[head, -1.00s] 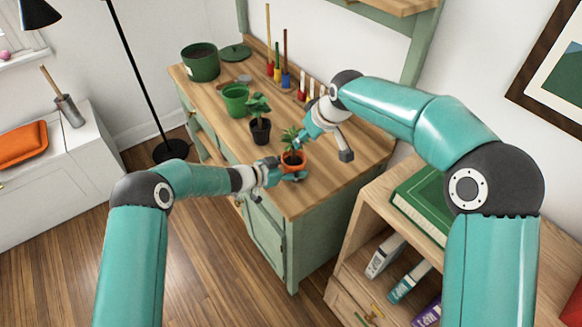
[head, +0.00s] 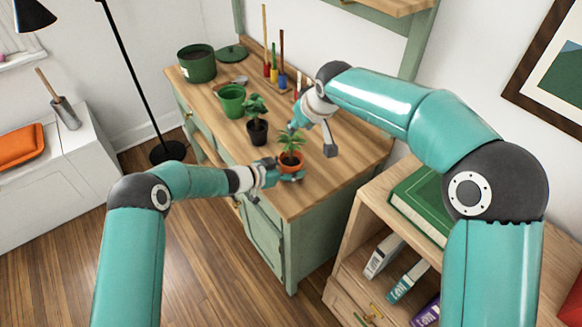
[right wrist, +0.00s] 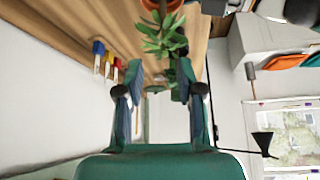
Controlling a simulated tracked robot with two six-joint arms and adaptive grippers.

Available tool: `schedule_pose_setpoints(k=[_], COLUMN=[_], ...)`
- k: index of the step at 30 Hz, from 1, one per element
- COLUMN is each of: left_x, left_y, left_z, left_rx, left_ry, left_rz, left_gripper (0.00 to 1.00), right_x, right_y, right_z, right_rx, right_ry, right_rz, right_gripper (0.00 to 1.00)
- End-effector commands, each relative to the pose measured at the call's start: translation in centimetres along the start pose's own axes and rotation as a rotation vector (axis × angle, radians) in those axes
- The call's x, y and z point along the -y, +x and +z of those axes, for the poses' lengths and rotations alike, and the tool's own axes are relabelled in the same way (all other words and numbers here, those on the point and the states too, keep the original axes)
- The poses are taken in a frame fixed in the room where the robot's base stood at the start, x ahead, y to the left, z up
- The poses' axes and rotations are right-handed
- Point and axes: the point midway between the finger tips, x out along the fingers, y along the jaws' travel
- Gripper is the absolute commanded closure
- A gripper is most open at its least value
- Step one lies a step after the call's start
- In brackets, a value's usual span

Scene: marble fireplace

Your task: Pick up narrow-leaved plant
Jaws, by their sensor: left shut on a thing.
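The narrow-leaved plant (head: 291,144) stands upright in a terracotta pot (head: 291,163) near the front edge of the wooden bench top (head: 330,175). My left gripper (head: 283,173) is shut on the pot from the left and hides part of its lower side. I cannot tell whether the pot touches the bench. My right gripper (head: 295,126) is just behind the plant, apart from the pot. In the right wrist view, its fingers (right wrist: 158,68) are spread with nothing clearly held between them. The plant's leaves (right wrist: 163,35) show beyond the fingertips, below the terracotta pot at the top.
A broad-leaved plant in a black pot (head: 257,132) stands close behind to the left. A green pot (head: 232,101) and a large dark green container (head: 197,66) stand farther back. Coloured tools (head: 283,77) line the bench's back edge. A wooden shelf (head: 350,215) stands at the right.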

Motion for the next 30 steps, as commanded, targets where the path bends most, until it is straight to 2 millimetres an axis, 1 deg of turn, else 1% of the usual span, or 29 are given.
schedule_pose_setpoints(k=[5, 12, 15, 23, 24, 26, 30], left_x=[0.0, 0.0, 0.0, 0.0, 0.0, 0.0, 0.0], left_y=[0.0, 0.0, 0.0, 0.0, 0.0, 0.0, 0.0], left_z=[0.1, 0.0, 0.0, 0.1, 0.1, 0.1, 0.1], left_rx=[0.001, 0.001, 0.001, 0.001, 0.001, 0.001, 0.001], left_ry=[0.000, 0.000, 0.000, 0.000, -0.001, -0.001, 0.000], left_rz=[0.000, 0.000, 0.000, 0.000, 0.000, 0.000, 0.000], left_gripper=[0.73, 0.73, 0.73, 0.73, 0.73, 0.73, 0.73], right_x=[0.1, 0.6, 0.6, 0.6, 0.6, 0.6, 0.6], right_y=[1.1, 4.5, 5.4, 5.7, 5.7, 5.7, 5.7], right_z=[0.0, -0.1, -0.2, -0.2, -0.2, -0.2, -0.2], right_rx=[0.001, 0.002, 0.000, -0.002, -0.002, -0.002, -0.001], right_ry=[0.000, 0.001, -0.001, -0.001, -0.001, -0.001, -0.001], right_rz=[0.000, -0.001, -0.002, -0.002, -0.002, -0.002, -0.002], right_gripper=[0.63, 0.63, 0.63, 0.63, 0.66, 0.76, 0.99])
